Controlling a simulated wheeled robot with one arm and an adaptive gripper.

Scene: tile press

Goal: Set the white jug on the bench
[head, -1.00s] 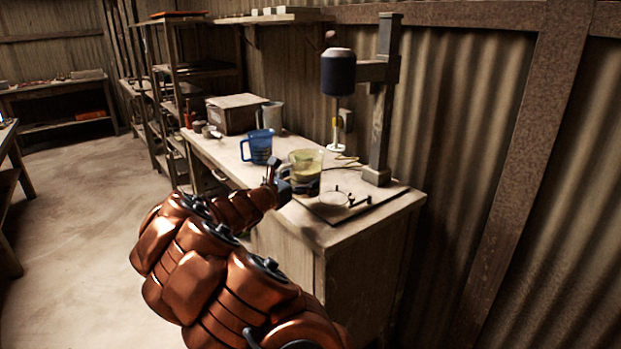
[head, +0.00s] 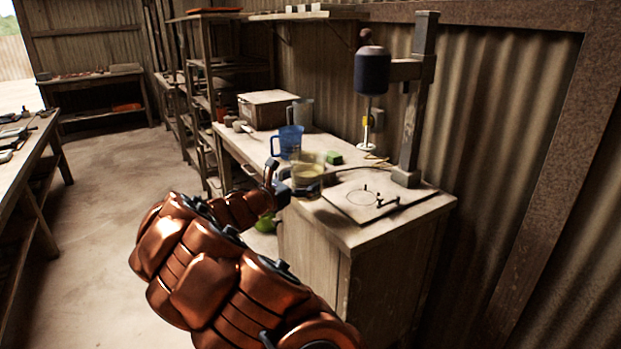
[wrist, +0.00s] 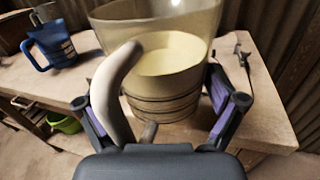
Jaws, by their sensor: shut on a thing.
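My gripper (wrist: 160,115) is shut on a see-through jug (wrist: 165,85) with an off-white handle and cream-coloured contents. The jug is upright, with a finger on each side of its lower body. In the head view the jug (head: 305,169) shows at the front edge of the bench (head: 330,212), left of the press plate. I cannot tell whether its base touches the bench top. A blue jug (head: 291,142) stands behind it on the bench. A greyish-white jug (head: 301,111) stands farther back beside a box.
The drill-like press (head: 372,70) on its post (head: 415,105) stands at the right, over a flat plate (head: 360,203). A box (head: 270,109) sits farther back. A green bowl (wrist: 66,124) is below the bench top.

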